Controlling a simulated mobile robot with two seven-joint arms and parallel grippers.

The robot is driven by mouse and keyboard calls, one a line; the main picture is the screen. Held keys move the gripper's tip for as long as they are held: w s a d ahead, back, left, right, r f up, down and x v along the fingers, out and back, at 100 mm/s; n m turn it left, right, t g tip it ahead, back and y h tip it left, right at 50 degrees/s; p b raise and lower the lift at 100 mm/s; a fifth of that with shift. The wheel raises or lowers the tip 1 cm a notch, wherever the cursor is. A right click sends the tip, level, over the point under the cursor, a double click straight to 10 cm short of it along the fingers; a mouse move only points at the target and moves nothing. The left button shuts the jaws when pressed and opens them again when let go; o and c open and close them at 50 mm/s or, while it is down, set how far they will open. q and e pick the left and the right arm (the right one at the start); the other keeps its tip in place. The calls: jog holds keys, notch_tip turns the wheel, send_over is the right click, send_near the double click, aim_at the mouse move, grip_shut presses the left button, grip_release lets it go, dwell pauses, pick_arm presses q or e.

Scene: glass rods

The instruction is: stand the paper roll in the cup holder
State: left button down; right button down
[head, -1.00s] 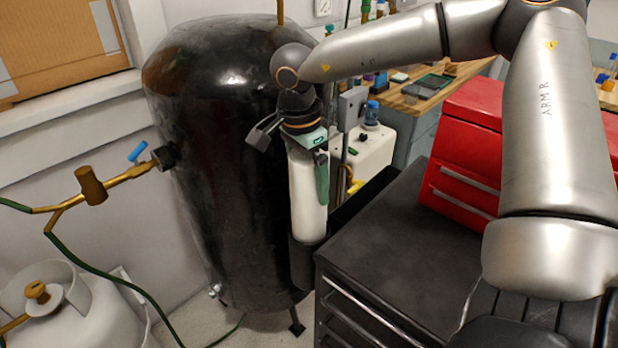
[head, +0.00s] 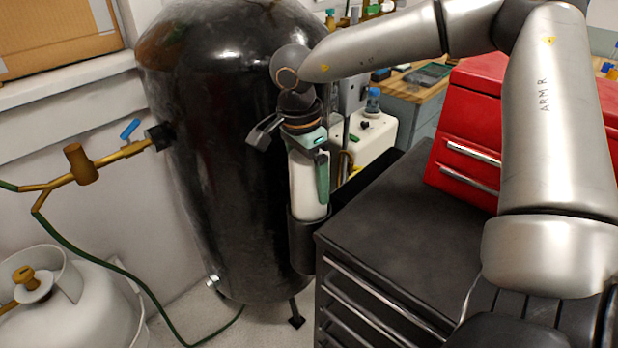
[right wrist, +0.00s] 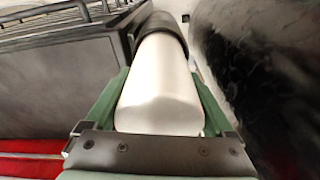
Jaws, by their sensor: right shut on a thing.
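The white paper roll (head: 304,190) is upright, its lower end inside the dark cup holder (head: 306,245) on the side of the black tool cabinet. My right gripper (head: 315,180) is above it with green fingers along both sides of the roll, shut on it. In the right wrist view the paper roll (right wrist: 160,85) lies between the two green fingers of my right gripper (right wrist: 160,108), and its far end goes into the dark cup holder (right wrist: 163,25). How deep the roll sits inside is hidden. My left gripper is not in view.
A large black tank (head: 215,130) stands close at the left of the holder. The cabinet top (head: 385,215) is mostly clear, with a red toolbox (head: 465,140) at its back right. A white gas cylinder (head: 80,300) with a green hose is at lower left.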

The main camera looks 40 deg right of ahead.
grip_release()
jog(key=r, duration=0.4)
jog(key=a+r, duration=0.1)
jog(key=r, duration=0.3)
jog(key=r+p, duration=0.1)
jog(key=r, duration=0.3)
jog(key=shift+a+r, duration=0.25)
dwell(0.6)
